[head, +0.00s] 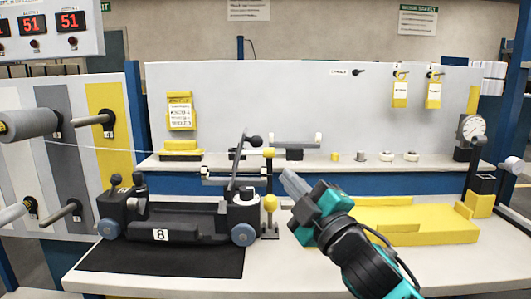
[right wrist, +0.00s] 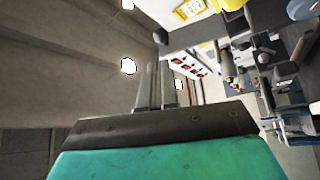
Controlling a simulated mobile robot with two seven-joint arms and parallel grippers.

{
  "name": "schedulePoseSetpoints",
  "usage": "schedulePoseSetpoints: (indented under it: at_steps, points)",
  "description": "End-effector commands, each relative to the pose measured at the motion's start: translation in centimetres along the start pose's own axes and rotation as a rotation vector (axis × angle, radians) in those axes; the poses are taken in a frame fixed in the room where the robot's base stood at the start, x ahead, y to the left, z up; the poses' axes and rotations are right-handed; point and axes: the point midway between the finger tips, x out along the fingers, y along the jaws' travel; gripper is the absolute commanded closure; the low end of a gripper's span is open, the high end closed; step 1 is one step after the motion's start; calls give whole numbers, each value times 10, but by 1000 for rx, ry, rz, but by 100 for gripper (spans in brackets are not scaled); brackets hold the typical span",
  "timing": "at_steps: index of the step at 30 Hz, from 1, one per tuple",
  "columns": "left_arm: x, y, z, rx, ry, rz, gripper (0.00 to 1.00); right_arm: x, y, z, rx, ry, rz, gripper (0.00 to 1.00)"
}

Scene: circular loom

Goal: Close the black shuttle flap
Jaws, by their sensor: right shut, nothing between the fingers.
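The black shuttle (head: 165,225), labelled 8, rests on a dark mat (head: 150,260) at the left of the table. A thin dark flap (head: 238,160) with a round black knob stands steeply raised at the shuttle's right end. My right gripper (head: 285,173) is to the right of the flap, beyond a yellow-knobbed post, and apart from the shuttle. Its grey fingers are together and empty; they also show in the right wrist view (right wrist: 156,68). My left gripper is not in view.
The post with yellow balls (head: 269,202) stands between the shuttle and my right gripper. A yellow tray (head: 420,235) lies to the right. Small parts sit on the back shelf (head: 330,160). Spool pegs (head: 90,121) project at the left. The front middle of the table is clear.

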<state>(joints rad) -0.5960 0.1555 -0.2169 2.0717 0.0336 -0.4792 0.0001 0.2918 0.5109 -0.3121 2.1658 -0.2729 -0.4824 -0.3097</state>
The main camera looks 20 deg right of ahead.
Motion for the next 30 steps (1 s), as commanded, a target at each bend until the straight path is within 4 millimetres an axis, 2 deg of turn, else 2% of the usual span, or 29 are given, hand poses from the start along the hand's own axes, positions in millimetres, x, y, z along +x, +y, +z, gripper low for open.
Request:
schedulePoseSetpoints:
  at_steps: [9,15,21,30]
  points:
    - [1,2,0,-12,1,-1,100,58,1,0,0,0,2,100]
    - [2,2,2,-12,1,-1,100,86,0,0,0,0,1,100]
    - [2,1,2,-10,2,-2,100,100,0,0,0,-1,0,100]
    - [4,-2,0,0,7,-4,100,101,0,0,0,-1,-1,100]
